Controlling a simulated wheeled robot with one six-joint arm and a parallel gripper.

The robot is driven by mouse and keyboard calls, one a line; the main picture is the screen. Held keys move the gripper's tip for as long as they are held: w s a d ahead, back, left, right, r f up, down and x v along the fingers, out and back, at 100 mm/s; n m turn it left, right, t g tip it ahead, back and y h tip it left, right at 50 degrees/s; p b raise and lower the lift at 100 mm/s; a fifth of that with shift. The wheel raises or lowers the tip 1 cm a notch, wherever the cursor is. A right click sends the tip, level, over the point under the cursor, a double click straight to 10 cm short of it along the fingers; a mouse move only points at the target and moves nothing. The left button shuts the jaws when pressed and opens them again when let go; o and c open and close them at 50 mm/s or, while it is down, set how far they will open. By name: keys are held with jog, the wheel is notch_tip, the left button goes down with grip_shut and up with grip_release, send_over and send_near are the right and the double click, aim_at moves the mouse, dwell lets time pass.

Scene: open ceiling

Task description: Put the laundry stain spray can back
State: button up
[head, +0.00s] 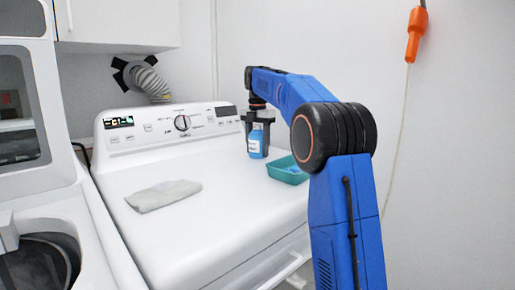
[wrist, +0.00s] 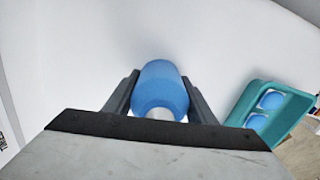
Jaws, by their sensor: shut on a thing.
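The spray can (head: 256,143) is a blue cylinder with a pale label, upright in the head view over the back right of the white machine's top. My gripper (head: 258,152) points down and is shut on the can. In the wrist view the blue can (wrist: 162,86) sits between the two dark fingers of my gripper (wrist: 162,100). I cannot tell whether the can's base touches the machine top. A teal tray (head: 287,178) stands just right of the can and holds blue items; it also shows in the wrist view (wrist: 240,112).
A folded grey cloth (head: 163,195) lies on the left of the white machine's top (head: 215,215). The control panel (head: 160,127) rises along the back. A second white machine (head: 35,185) stands at the left. An orange plug (head: 415,35) hangs at the right wall.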

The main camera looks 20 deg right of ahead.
jog(key=o, duration=1.5)
jog(key=shift+f, duration=0.1)
notch_tip(320, 180, up, 11)
jog(key=shift+f, duration=0.1)
jog(key=shift+r, duration=0.7)
